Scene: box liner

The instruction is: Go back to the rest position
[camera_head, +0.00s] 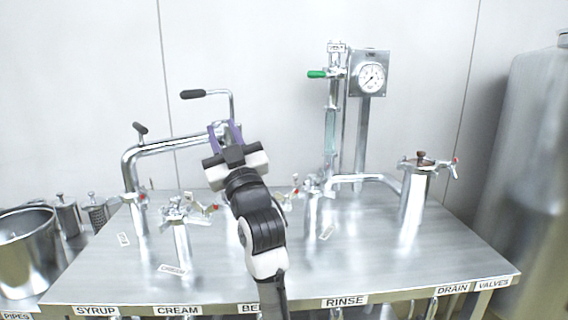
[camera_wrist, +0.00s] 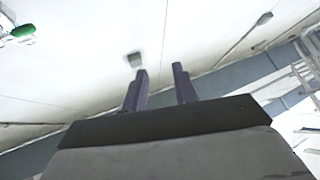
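My gripper (camera_head: 225,134) is raised above the steel table in the head view, with its purple fingers pointing up and away. In the wrist view its two fingers (camera_wrist: 160,90) stand apart with nothing between them. In the head view the fingertips overlap the upper end of a bent chrome pipe (camera_head: 165,145); I cannot tell whether they touch it. A black-handled lever (camera_head: 205,95) rises just behind the fingertips. My arm hides part of the table's middle and part of a label at the front edge.
The steel table (camera_head: 385,265) carries several upright pipes and valves. A gauge (camera_head: 370,77) and a green-handled valve (camera_head: 318,74) stand at the back. A steel pot (camera_head: 25,250) is at left, a large tank (camera_head: 525,150) at right. The table's front right is clear.

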